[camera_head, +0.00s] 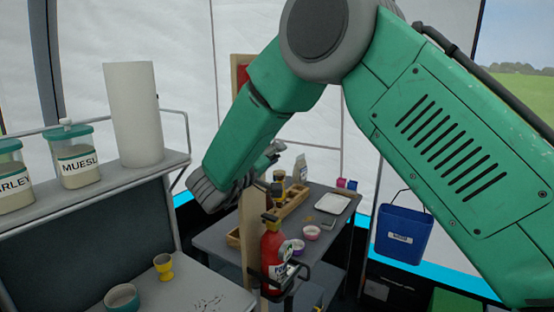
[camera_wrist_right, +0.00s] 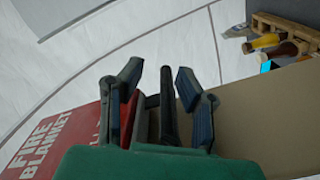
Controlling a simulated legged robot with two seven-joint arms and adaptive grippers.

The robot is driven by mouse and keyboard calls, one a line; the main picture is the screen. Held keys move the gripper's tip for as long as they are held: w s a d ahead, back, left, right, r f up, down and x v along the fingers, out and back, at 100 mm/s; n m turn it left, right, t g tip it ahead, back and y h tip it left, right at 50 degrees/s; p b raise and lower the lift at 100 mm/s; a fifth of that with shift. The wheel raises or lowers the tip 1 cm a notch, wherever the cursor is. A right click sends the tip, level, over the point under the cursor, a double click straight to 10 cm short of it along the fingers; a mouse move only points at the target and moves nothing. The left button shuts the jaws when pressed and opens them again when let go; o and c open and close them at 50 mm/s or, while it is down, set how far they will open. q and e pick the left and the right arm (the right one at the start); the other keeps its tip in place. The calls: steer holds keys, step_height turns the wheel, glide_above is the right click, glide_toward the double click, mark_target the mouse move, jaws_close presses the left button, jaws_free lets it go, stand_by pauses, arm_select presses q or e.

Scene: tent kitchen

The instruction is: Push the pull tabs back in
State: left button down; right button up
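The red fire blanket case (camera_wrist_right: 58,140), lettered FIRE BLANKET, is at the lower left of the wrist view, against a tan board (camera_wrist_right: 265,125). A red patch (camera_head: 241,72) at the top of the wooden post shows in the head view, mostly covered by my green arm. My right gripper (camera_wrist_right: 158,88) has its fingers spread beside the case. A dark upright bar (camera_wrist_right: 168,105) stands between the fingers; I cannot tell if it is a pull tab or whether it is touched. In the head view my right gripper (camera_head: 271,155) is partly hidden behind my forearm. My left gripper is not in view.
A red fire extinguisher (camera_head: 272,252) is at the wooden post (camera_head: 250,235). Behind is a grey table (camera_head: 222,238) with a tray, bowls and bottles. A shelf with jars and a paper roll (camera_head: 134,115) is left. A blue bucket (camera_head: 403,235) is right.

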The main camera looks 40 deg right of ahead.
steer(key=shift+a+f, duration=0.15)
steer(key=shift+a, duration=0.1)
steer(key=shift+s+a, duration=0.15)
steer(key=shift+a, duration=0.05)
steer(key=v, duration=1.1)
steer(key=shift+a, duration=0.45)
steer(key=shift+d, duration=0.25)
steer(key=shift+f, duration=0.1)
